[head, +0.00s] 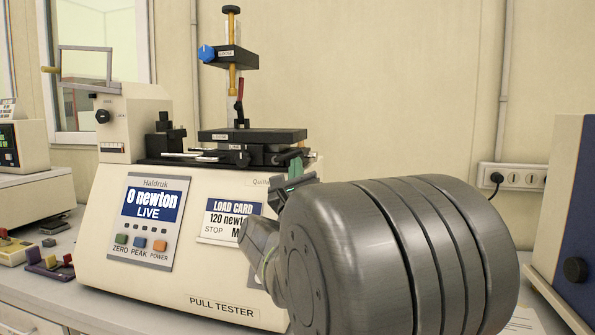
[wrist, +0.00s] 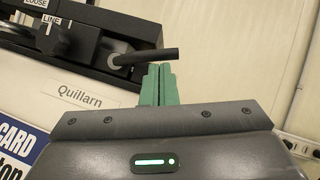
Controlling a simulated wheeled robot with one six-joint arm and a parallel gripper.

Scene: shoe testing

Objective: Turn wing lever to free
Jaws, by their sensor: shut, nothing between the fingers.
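The pull tester (head: 120,240) stands on the bench. In the wrist view, a black lever (wrist: 150,57) sticks out to the right from a round grey hub (wrist: 115,61) on the tester's side. No "free" mark is readable beside it, so I cannot be sure it is the wing lever. My gripper (wrist: 158,68) is shut and empty, its green fingertips just under the lever; I cannot tell whether they touch it. In the head view, my gripper (head: 297,168) is at the right end of the tester's top, and my arm hides the area below.
A post with a blue knob (head: 207,53) and a red-handled lever (head: 240,88) rises above a black plate (head: 252,135). The display (head: 155,203) reads 0 newton. A blue and cream cabinet (head: 570,220) stands at the right. A wall socket (head: 515,176) is behind.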

